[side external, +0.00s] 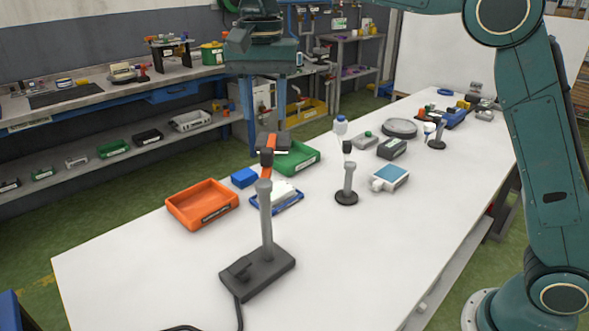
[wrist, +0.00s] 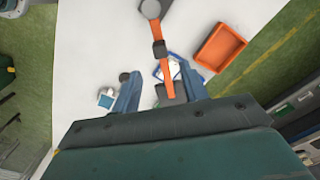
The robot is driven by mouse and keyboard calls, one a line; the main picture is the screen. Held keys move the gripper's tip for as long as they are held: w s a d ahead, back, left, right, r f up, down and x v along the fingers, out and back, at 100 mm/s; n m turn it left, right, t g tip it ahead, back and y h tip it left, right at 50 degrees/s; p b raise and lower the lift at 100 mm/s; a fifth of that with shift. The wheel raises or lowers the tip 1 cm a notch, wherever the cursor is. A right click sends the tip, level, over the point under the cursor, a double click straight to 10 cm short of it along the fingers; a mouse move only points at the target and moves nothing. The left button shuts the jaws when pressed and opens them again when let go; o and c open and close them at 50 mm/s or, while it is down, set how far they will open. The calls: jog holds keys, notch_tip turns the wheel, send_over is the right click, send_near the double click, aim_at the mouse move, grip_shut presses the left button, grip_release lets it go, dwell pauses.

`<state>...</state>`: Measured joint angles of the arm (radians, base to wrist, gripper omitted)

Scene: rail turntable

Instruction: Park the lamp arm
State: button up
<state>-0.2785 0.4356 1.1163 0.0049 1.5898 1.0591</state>
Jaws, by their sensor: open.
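The lamp has a dark base (side external: 257,272) and a grey upright post (side external: 266,222) on the near part of the white table. Its orange arm (side external: 267,172) carries a dark collar and ends in a dark head. In the wrist view the orange arm (wrist: 163,70) runs from the grey post top (wrist: 151,9) past the collar to the dark head (wrist: 172,92). My gripper (side external: 268,140) points down at the arm's end with its blue fingers spread. In the wrist view the arm lies between the open fingers of my gripper (wrist: 160,66). Whether a finger touches it is unclear.
An orange tray (side external: 202,204), a green tray (side external: 296,158), a blue block (side external: 244,177) and a blue-rimmed tray (side external: 278,204) stand behind the lamp. A small black-based stand (side external: 347,196) and a white-and-blue box (side external: 390,178) are to the right. The near-left table is bare.

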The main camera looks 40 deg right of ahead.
aim_at(267, 150)
jog(key=shift+f, duration=4.15)
jog(key=shift+c, duration=0.2)
grip_shut()
